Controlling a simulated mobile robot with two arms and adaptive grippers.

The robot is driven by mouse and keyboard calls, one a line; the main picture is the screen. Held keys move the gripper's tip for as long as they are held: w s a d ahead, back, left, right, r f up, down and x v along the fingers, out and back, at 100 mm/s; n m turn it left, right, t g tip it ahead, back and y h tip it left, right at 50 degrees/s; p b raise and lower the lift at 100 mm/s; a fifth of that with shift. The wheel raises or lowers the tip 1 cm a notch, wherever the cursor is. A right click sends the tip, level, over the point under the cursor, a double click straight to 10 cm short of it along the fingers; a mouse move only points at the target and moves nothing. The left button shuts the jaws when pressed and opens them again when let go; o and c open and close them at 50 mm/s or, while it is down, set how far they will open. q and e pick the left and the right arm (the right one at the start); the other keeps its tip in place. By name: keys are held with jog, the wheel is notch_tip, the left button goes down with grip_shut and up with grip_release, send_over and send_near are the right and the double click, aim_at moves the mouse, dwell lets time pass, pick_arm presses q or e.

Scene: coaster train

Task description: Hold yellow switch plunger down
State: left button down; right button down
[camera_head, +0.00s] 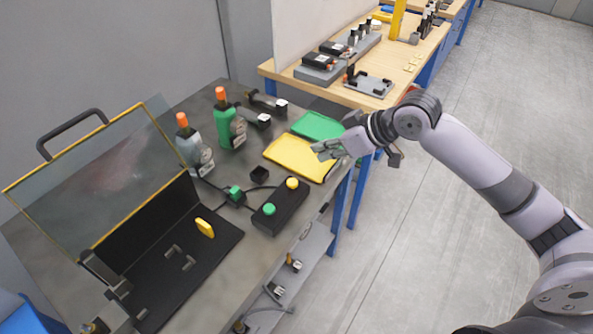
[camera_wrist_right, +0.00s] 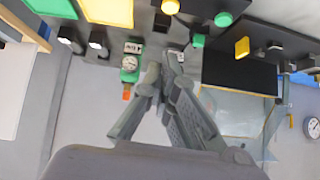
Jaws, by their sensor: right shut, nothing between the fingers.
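A black control box (camera_head: 282,208) lies on the grey bench, with a round yellow button (camera_head: 292,183) and a round green button (camera_head: 269,209) on top. Both also show at the top of the right wrist view, the yellow button (camera_wrist_right: 170,6) left of the green button (camera_wrist_right: 223,19). A separate upright yellow piece (camera_head: 205,228) stands in the black fixture; the wrist view shows it too (camera_wrist_right: 242,47). I cannot tell which yellow part is the plunger. My right gripper (camera_head: 318,149) is shut and empty above the yellow tray, apart from both yellow parts. My left gripper is not in view.
A yellow tray (camera_head: 293,165) and a green tray (camera_head: 318,127) lie at the bench's right end. Green (camera_head: 230,121) and grey (camera_head: 190,147) bottles with orange caps stand behind. The fixture's clear lid (camera_head: 103,168) stands raised. A cable with a green connector (camera_head: 235,193) lies beside the box.

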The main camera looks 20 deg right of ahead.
jog(key=p, duration=0.3)
send_over(296, 181)
notch_tip(296, 181, down, 7)
notch_tip(296, 181, down, 3)
jog(key=shift+r+p, duration=0.15)
jog(key=shift+p, duration=0.2)
jog(key=shift+s+f, duration=0.1)
jog(key=shift+f, duration=0.6)
